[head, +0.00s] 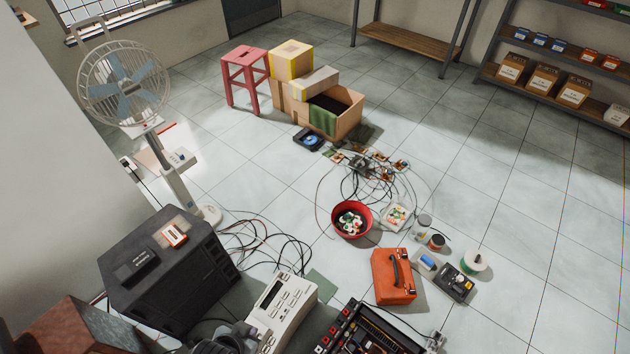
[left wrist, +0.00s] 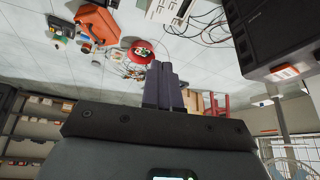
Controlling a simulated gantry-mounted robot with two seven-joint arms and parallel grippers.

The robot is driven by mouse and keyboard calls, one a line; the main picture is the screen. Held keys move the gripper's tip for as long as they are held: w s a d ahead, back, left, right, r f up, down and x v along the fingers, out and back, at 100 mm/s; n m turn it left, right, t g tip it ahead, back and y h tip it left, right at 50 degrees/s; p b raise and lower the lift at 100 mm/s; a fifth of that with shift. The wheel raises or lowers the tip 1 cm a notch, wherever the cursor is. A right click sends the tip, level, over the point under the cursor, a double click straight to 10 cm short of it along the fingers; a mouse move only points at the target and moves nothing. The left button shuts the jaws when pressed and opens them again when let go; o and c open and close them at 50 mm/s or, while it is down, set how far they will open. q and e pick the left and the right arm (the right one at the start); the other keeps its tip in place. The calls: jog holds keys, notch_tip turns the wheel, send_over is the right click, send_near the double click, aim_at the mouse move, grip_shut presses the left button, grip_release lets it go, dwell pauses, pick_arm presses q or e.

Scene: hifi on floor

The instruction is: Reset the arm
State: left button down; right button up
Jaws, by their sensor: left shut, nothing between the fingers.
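My left gripper (left wrist: 160,68) shows in the left wrist view. Its two dark fingers are together with nothing between them. The wrist view looks upside down over the room, and the fingers overlap the floor near the red bowl in the picture, touching nothing that I can make out. In the head view, a dark rounded shape at the bottom edge, left of the white device, is cut off and hard to make out. My right gripper shows in neither view.
A black speaker cabinet (head: 165,265), a white keypad device (head: 283,310) and an orange case (head: 393,276) stand in front. A red bowl (head: 351,219), loose cables and cardboard boxes (head: 335,108) lie farther back. A fan (head: 124,82) stands left.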

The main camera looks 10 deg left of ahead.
pick_arm(q)
jog(key=s+a+r+g+p, duration=0.1)
jog(key=s+r+p, duration=0.1)
jog(key=r+p, duration=1.9)
jog(key=s+r+g+p, duration=0.1)
jog(key=s+r+p, duration=0.1)
jog(key=r+p, duration=1.85)
notch_tip(320, 180, down, 71)
jog(key=b, duration=7.8)
jog(key=shift+w+b, duration=0.15)
jog(key=shift+b, duration=0.2)
jog(key=shift+a, duration=0.1)
